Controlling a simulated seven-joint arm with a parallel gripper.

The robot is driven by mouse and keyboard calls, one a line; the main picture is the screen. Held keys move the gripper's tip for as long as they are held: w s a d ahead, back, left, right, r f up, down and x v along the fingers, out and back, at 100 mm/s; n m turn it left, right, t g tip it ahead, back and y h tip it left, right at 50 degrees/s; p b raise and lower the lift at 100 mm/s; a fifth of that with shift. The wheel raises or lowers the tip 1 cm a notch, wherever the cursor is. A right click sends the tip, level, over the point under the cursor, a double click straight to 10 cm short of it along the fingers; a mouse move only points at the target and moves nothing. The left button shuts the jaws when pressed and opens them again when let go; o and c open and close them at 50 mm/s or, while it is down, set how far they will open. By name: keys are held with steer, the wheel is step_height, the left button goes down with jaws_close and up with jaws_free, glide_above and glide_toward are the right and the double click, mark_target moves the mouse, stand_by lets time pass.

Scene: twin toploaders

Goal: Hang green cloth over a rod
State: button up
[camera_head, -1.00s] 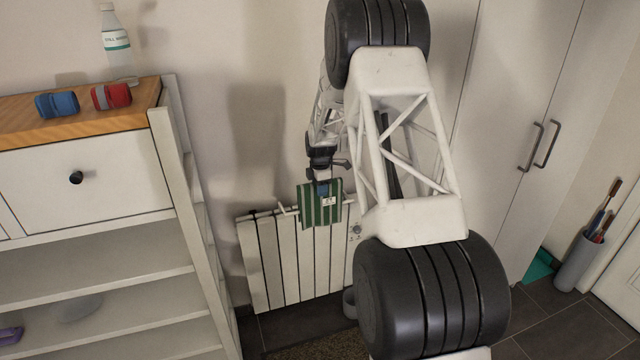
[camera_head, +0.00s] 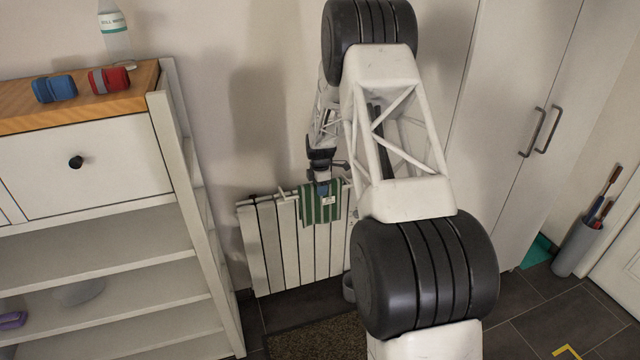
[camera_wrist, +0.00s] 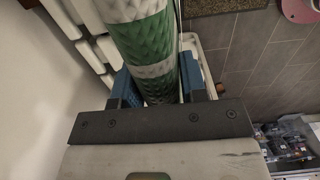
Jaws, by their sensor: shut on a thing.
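The green and white striped cloth (camera_head: 320,209) hangs in front of the white radiator (camera_head: 264,245) in the head view. Its top edge is at about the height of the pale rod (camera_head: 262,199) along the radiator's top. I cannot tell whether any of it lies over the rod's far side. My gripper (camera_head: 323,188) is above the cloth, fingers pointing down, shut on its upper part. In the wrist view the cloth (camera_wrist: 145,40) shows between the blue fingers of my gripper (camera_wrist: 155,82), as a bulging, textured band.
A white shelf unit with a drawer (camera_head: 85,160) stands at left, carrying blue (camera_head: 54,88) and red (camera_head: 108,80) rolled items and a bottle (camera_head: 114,35). A white cupboard (camera_head: 505,120) and a grey brush holder (camera_head: 578,250) are at right. A dark mat (camera_head: 315,338) lies on the floor.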

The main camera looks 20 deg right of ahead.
steer(key=shift+f, duration=1.45)
steer(key=o, duration=1.3)
steer(key=shift+r, duration=3.8)
steer(key=shift+r, duration=0.2)
